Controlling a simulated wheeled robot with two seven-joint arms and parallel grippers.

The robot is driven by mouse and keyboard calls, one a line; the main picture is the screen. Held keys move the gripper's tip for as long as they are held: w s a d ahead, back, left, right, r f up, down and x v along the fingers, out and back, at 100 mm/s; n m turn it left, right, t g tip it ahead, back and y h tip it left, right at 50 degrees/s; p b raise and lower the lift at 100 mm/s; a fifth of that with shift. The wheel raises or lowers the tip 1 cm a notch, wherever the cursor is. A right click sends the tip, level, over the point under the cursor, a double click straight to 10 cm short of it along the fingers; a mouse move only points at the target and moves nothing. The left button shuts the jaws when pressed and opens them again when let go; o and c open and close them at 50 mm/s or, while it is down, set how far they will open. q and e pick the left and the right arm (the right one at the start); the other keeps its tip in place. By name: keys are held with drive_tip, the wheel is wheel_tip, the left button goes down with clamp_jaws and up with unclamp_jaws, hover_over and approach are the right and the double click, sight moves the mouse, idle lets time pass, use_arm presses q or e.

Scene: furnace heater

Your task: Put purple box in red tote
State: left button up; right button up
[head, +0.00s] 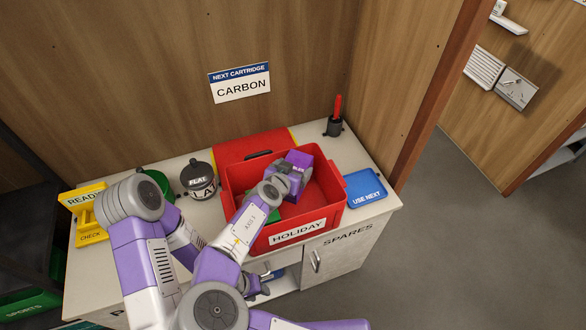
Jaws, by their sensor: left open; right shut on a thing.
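The red tote (334,217) stands on the counter with a HOLIDAY label on its front. My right gripper (292,174) is over the tote and shut on the purple box. The wrist partly hides the box, and I cannot tell whether the box touches the tote floor. My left gripper (262,285) is open and low, in front of the cabinet below the counter. My arm hides part of it.
A green item (291,209) lies in the tote. A blue USE NEXT tray (366,187) is right of it, and a black holder (333,126) with a red stick is behind. A FLAT canister (201,180) and a yellow READY stand (91,237) are left. A wooden wall rises behind.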

use_arm(q)
drive_tip(key=shift+f+b, duration=0.65)
drive_tip(key=shift+f, duration=0.05)
use_arm(e)
drive_tip(key=shift+f, duration=0.6)
